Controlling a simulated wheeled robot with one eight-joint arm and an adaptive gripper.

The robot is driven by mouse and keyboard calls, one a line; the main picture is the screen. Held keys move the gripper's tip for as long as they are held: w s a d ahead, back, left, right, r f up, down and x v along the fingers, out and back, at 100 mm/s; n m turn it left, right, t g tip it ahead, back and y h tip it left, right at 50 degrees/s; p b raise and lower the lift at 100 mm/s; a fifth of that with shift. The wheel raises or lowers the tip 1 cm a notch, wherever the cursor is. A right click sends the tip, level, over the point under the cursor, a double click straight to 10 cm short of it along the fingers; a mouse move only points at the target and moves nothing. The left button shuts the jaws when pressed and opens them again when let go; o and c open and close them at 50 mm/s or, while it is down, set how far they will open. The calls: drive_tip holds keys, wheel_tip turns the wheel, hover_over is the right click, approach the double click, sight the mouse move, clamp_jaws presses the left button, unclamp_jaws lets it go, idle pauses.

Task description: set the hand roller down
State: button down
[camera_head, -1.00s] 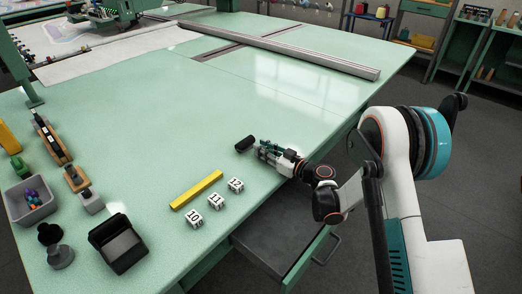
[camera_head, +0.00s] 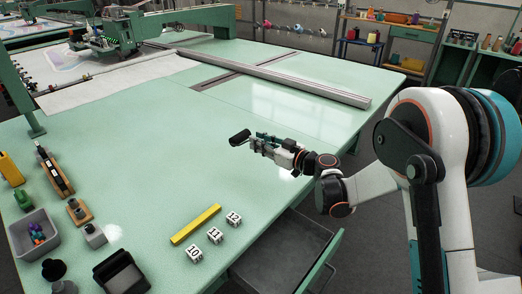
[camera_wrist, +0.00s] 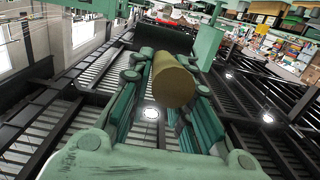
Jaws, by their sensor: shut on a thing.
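The hand roller shows as a black roller (camera_head: 240,137) at the tip of my gripper (camera_head: 263,143), in the head view. In the wrist view its tan, round handle end (camera_wrist: 174,80) sits between the teal fingers of my gripper (camera_wrist: 163,92), with a dark part beyond it. My gripper is shut on the roller. It holds it out over the bare green table (camera_head: 170,150), beyond the yellow bar and the number blocks. The fingers partly hide the roller's middle.
A yellow bar (camera_head: 196,224) and number blocks (camera_head: 215,236) lie near the table's front edge. A grey bin (camera_head: 35,232), a black open box (camera_head: 122,271) and several tools stand at left. A metal rail (camera_head: 280,67) crosses the back. An open drawer (camera_head: 280,250) juts out in front.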

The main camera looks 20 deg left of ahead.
drive_tip(key=shift+r, duration=0.5)
drive_tip(key=w+d+f+m+t+h, duration=0.1)
drive_tip(key=w+d+m+t+h, duration=0.15)
drive_tip(key=d, duration=0.55)
drive_tip(key=w+d+f+m+t+h, duration=0.1)
drive_tip(key=d+f+m+t+h, duration=0.15)
drive_tip(key=d, duration=0.45)
drive_tip(key=w+d+m+t+h, duration=0.2)
drive_tip(key=d+m+t+h, duration=0.15)
drive_tip(key=d, duration=0.45)
drive_tip(key=s+d+r+m+h, duration=0.1)
drive_tip(key=d+r+h, duration=0.1)
drive_tip(key=d, duration=0.4)
drive_tip(key=s+d+r+m+t+h, duration=0.1)
drive_tip(key=d+r+m+h, duration=0.1)
drive_tip(key=d, duration=0.5)
drive_tip(key=s+d+r+m+t+h, duration=0.1)
drive_tip(key=d+r+m+h, duration=0.1)
drive_tip(key=d, duration=0.5)
drive_tip(key=shift+s+r+h, duration=0.4)
drive_tip(key=shift+r+h, duration=0.35)
drive_tip(key=shift+r, duration=0.25)
